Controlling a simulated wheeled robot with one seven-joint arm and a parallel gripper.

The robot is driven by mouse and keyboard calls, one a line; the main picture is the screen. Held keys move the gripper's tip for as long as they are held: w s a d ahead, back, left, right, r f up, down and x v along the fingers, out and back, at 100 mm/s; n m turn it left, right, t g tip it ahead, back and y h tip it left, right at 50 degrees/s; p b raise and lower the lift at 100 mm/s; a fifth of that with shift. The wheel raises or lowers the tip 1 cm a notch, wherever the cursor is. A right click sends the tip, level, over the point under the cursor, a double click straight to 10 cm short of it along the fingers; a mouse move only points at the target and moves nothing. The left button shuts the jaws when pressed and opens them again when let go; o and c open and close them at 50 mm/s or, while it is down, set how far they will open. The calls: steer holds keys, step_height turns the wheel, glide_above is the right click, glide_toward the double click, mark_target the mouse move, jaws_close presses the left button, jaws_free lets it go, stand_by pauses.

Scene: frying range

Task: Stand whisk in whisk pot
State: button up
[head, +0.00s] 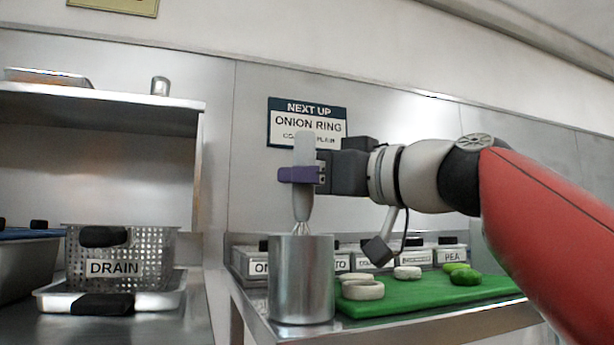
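The whisk, with a pale grey handle (304,207) and thin wires, hangs upright with its wire end down. My gripper (300,174), with purple fingers, is shut on the middle of the handle. The whisk pot (301,285) is a tall plain metal cylinder standing at the front left of the steel counter, directly below my gripper in the head view. The whisk's wires meet the pot's rim line, and their lower part is hidden by the pot. I cannot tell for sure how deep they are inside it.
A green board (420,295) with onion rings (362,290) and green pieces (464,275) lies right of the pot. Labelled containers (452,255) line the back. At left are a drain basket (155,245) on a tray (165,300) and a shelf (160,101). A sign (306,123) hangs behind the whisk.

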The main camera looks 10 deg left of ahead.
steer(key=o, duration=0.4)
steer(key=v, duration=0.8)
steer(key=shift+b, duration=0.3)
